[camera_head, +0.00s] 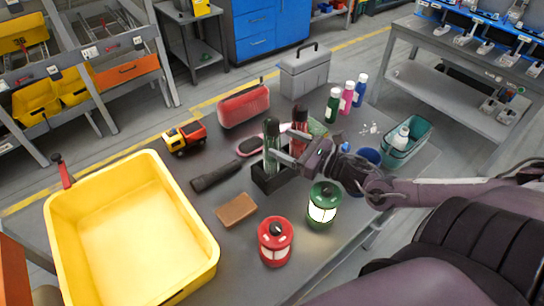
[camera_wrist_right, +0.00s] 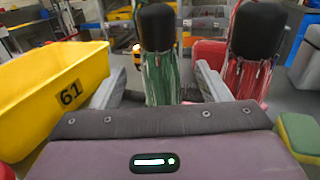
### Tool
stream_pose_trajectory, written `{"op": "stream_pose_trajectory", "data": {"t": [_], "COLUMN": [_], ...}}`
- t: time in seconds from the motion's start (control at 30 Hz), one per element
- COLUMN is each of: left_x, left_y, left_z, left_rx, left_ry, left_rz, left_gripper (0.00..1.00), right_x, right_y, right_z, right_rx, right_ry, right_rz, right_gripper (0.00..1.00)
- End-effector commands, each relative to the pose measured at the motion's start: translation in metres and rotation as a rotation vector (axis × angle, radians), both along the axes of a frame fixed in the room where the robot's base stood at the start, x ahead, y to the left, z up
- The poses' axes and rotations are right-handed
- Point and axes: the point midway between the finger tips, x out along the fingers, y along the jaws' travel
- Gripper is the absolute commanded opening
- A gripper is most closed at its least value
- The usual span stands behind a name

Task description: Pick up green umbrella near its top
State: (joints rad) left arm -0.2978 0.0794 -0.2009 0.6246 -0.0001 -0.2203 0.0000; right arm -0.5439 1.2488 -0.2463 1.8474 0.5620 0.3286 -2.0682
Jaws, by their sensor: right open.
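The green umbrella (camera_head: 271,142) stands upright in a black holder (camera_head: 268,181) in the middle of the table. In the right wrist view, the green umbrella (camera_wrist_right: 160,60) has a black top end and folded green cloth. The red umbrella (camera_head: 300,120) stands beside it, and in the right wrist view the red umbrella (camera_wrist_right: 252,60) is to its right. My right gripper (camera_head: 280,154) is open at the green umbrella's upper part. In the right wrist view the fingers (camera_wrist_right: 163,84) are on either side of it; whether they touch it I cannot tell. My left gripper is not in view.
A yellow bin (camera_head: 135,225) fills the table's left side. A red lantern (camera_head: 276,243), a green lantern (camera_head: 322,207) and a brown block (camera_head: 236,210) are in front. A toy truck (camera_head: 185,137), red case (camera_head: 243,105) and grey toolbox (camera_head: 304,73) stand behind. A teal basket (camera_head: 408,144) is at right.

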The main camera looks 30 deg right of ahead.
Motion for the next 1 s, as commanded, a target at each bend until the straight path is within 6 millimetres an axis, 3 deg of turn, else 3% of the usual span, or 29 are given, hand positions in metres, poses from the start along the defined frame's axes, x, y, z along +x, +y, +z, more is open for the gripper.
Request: {"op": "stream_pose_trajectory", "data": {"t": [0.33, 0.7, 1.0], "left_x": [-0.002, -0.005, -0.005], "left_y": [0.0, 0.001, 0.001], "left_z": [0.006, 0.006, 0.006], "left_rx": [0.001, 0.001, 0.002], "left_ry": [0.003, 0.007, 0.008], "left_rz": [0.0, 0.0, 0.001], "left_gripper": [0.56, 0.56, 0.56], "right_x": [0.036, 0.042, 0.042], "right_y": [0.015, 0.019, 0.019], "right_z": [0.007, 0.005, 0.005], "right_rx": [0.003, 0.0, 0.0], "right_ry": [-0.004, 0.0, 0.0], "right_rz": [-0.003, 0.0, 0.0], "right_gripper": [0.69, 0.69, 0.33]}}
